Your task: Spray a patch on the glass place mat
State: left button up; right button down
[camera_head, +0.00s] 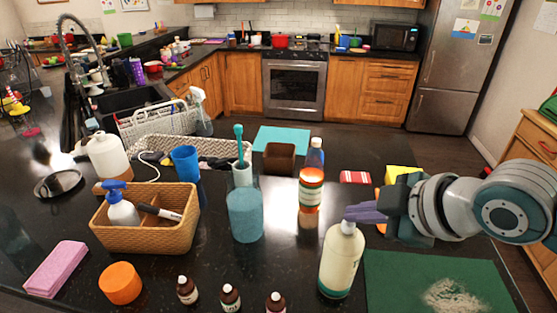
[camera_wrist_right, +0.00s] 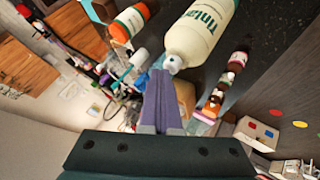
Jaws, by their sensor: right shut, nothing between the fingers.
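A green mat (camera_head: 400,272) lies on the black counter at the front right, with a pale, powdery patch (camera_head: 452,297) on it. A white spray bottle with a blue head (camera_head: 120,210) stands in the wicker basket (camera_head: 150,238) at the left. Another spray bottle (camera_head: 203,112), with a pale trigger, stands farther back by the white rack. My right gripper (camera_head: 352,213) has purple fingers, shut and empty, close to the top of a cream bottle (camera_head: 341,262). In the right wrist view its fingertips (camera_wrist_right: 160,78) appear near that bottle's cap; I cannot tell whether they touch. My left gripper is not in view.
An orange-labelled bottle (camera_head: 311,190) and a blue jar (camera_head: 246,214) stand left of my right gripper. Several small brown bottles (camera_head: 230,297) line the front edge. An orange lidded tub (camera_head: 120,283) and a pink sponge (camera_head: 55,268) lie at the front left.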

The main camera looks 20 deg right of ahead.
dwell(0.3)
jog(key=shift+f, duration=0.15)
jog(key=shift+f+b, duration=0.3)
jog(key=shift+f, duration=0.1)
